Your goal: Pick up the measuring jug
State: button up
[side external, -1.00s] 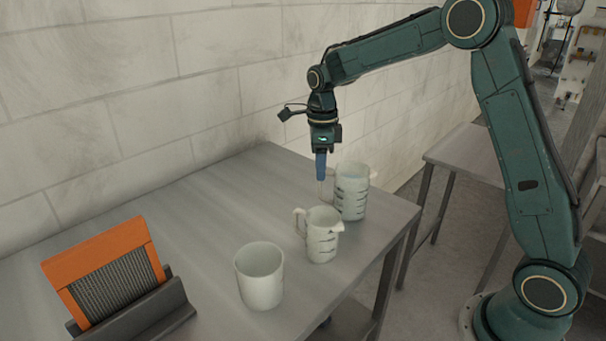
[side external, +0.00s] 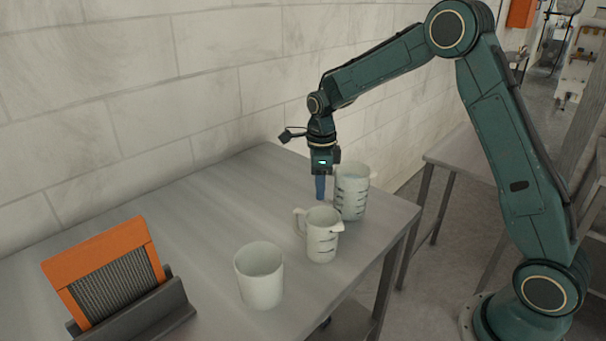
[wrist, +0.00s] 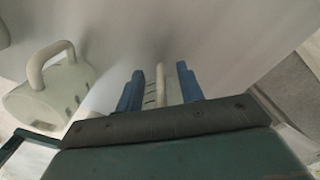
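Two pale jugs with dark graduation marks stand upright on the metal table. The taller jug (side external: 352,192) is at the far right corner; the smaller jug (side external: 322,240) is in front of it, with its handle to the left. My gripper (side external: 320,197) points down at the left side of the taller jug. In the wrist view, my gripper (wrist: 159,84) is open, with its blue fingers apart on either side of the taller jug's upright handle (wrist: 160,78). Most of that jug is hidden there by the gripper. The smaller jug (wrist: 62,92) lies to the left.
A plain white beaker (side external: 259,278) stands near the table's front edge. An orange-framed panel (side external: 105,275) sits in a dark holder at the front left. The table (side external: 210,215) is clear at the back left, up to the block wall (side external: 150,110).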

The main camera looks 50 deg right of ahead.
jog(key=shift+c, duration=0.2)
grip_shut()
jog(key=shift+r, duration=0.3)
dwell(0.5)
notch_tip(320, 180, up, 19)
jog(key=shift+r, duration=0.15)
dwell(1.9)
jog(key=shift+r, duration=0.1)
dwell(0.7)
